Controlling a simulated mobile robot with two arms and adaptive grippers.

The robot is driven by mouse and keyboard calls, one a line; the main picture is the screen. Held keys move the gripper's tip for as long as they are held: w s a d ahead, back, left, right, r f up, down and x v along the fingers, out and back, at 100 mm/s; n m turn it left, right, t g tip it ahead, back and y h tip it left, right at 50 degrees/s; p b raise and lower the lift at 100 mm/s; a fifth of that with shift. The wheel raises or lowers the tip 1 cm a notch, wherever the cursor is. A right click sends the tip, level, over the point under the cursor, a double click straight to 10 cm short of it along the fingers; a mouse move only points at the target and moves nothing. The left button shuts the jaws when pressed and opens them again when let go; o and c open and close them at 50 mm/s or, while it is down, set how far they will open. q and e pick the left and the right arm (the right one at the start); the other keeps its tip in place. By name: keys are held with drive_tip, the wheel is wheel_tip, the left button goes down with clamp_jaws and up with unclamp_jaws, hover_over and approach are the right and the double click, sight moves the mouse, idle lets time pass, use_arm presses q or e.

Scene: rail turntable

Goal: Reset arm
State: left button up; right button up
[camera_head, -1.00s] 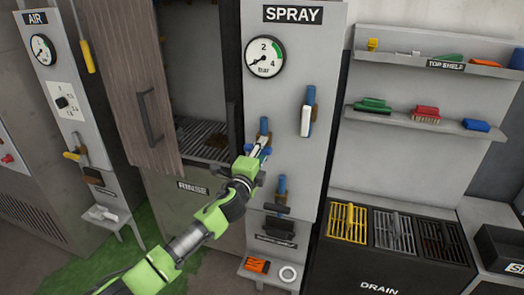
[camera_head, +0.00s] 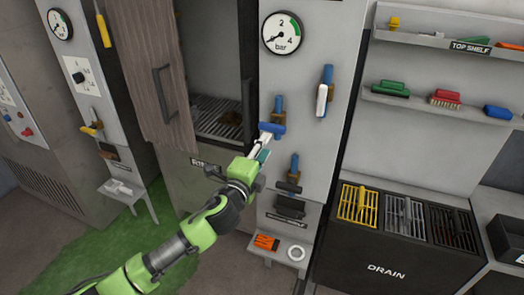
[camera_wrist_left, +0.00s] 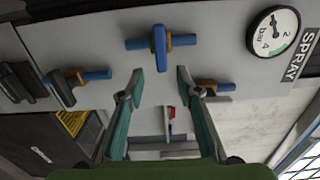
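My left gripper (camera_head: 265,142) is in front of the spray panel (camera_head: 345,75), just below a valve with a blue handle (camera_head: 272,129) that lies crosswise. In the left wrist view its two fingers (camera_wrist_left: 160,85) are spread, with nothing between the tips. The blue handle (camera_wrist_left: 159,47) is ahead of them and looks apart from them. The left arm reaches in from the lower left of the head view, bent at the wrist. My right gripper is in neither view.
A white-handled valve (camera_head: 322,100) and a dark-handled valve (camera_head: 292,188) flank the left gripper. A small shelf (camera_head: 276,250) below holds an orange item and a white ring. A brown cabinet door (camera_head: 152,80) stands open at left; the drain unit (camera_head: 385,272) is at right.

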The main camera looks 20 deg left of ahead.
use_arm(q)
drive_tip(key=shift+s, duration=0.7)
drive_tip(key=s+a+f+n+g+y, duration=0.1)
drive_tip(key=s+a+f+n+g, duration=0.1)
drive_tip(key=f, duration=1)
drive_tip(key=s+a+f+n+g, duration=0.1)
drive_tip(key=a+f+n+g, duration=0.15)
drive_tip(key=f, duration=0.95)
drive_tip(key=s+a+f+n+g, duration=0.1)
drive_tip(key=s+f+n+g, duration=0.1)
drive_tip(key=s+f, duration=0.7)
drive_tip(key=s+a+f+n+g, duration=0.1)
drive_tip(key=s+f+n+g, duration=0.3)
drive_tip(key=f, duration=0.8)
drive_tip(key=s+d+f+n+g, duration=0.1)
drive_tip(key=s+f+g, duration=0.1)
drive_tip(key=s+f, duration=0.75)
drive_tip(key=s+d+f+n+g, duration=0.1)
drive_tip(key=s+f, duration=0.5)
drive_tip(key=s, duration=0.6)
drive_tip(key=s+d+f+n+g, duration=0.1)
drive_tip(key=s+f+n, duration=0.1)
drive_tip(key=s, duration=0.8)
drive_tip(key=s+d+f+n+g, duration=0.1)
drive_tip(key=s+f+g, duration=0.1)
drive_tip(key=s, duration=0.8)
drive_tip(key=shift+s+d+f+n, duration=0.25)
drive_tip(key=shift+d+f+n, duration=0.15)
drive_tip(key=shift+f, duration=0.15)
